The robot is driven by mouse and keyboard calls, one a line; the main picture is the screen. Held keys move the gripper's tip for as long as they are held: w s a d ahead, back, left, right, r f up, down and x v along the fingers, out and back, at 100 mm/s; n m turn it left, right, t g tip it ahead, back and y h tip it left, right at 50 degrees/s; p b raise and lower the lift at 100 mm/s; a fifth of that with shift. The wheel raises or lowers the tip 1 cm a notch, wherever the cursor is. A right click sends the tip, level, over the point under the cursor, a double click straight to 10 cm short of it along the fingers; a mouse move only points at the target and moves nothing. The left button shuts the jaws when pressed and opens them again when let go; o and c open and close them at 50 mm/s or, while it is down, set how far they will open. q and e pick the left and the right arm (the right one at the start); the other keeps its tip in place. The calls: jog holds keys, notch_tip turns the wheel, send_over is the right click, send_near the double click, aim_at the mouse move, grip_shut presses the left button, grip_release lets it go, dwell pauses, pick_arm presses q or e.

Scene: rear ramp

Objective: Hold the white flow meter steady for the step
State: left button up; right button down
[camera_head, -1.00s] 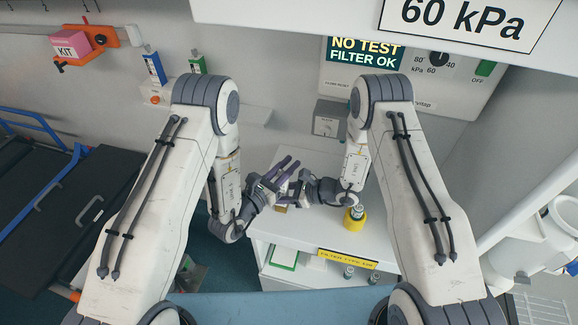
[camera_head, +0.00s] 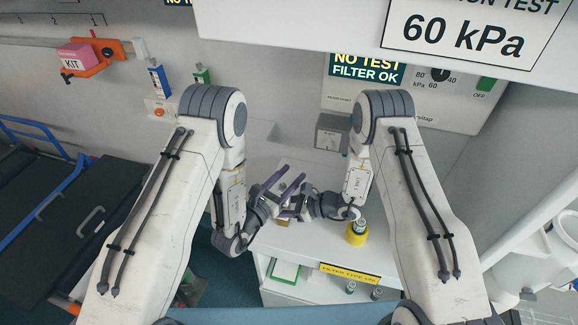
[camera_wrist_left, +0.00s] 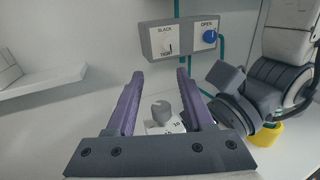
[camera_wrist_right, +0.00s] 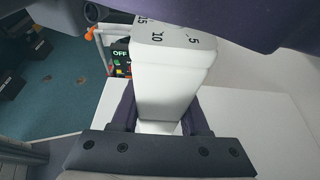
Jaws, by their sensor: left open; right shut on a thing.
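The white flow meter (camera_wrist_right: 166,80) is a white block with a numbered top, standing between the fingers of my right gripper (camera_wrist_right: 160,108), which is shut on it. In the left wrist view the flow meter (camera_wrist_left: 165,128) shows a grey knob (camera_wrist_left: 162,110) on top. My left gripper (camera_wrist_left: 158,80) is open, its purple fingers apart on either side of the knob in that view; I cannot tell whether they touch it. In the head view the left gripper (camera_head: 287,192) is over the white bench, close beside the right gripper (camera_head: 305,205), and the two largely hide the meter.
A grey wall box (camera_wrist_left: 183,38) with a SLACK/TIGHT dial and blue OPEN knob is behind. A yellow-based cylinder (camera_head: 357,231) stands on the white bench (camera_head: 315,246), right of the grippers. A yellow label (camera_head: 349,273) is on the bench's front edge.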

pick_arm(q)
notch_tip(320, 180, up, 9)
dwell(0.3)
jog(key=m+g+h, duration=0.6)
jog(key=m+g, duration=0.8)
jog(key=g, duration=0.5)
send_near(283, 185)
jog(key=x, duration=1)
jog(key=shift+f, duration=0.35)
jog(key=shift+w, duration=0.1)
jog(key=shift+n, duration=0.3)
grip_shut()
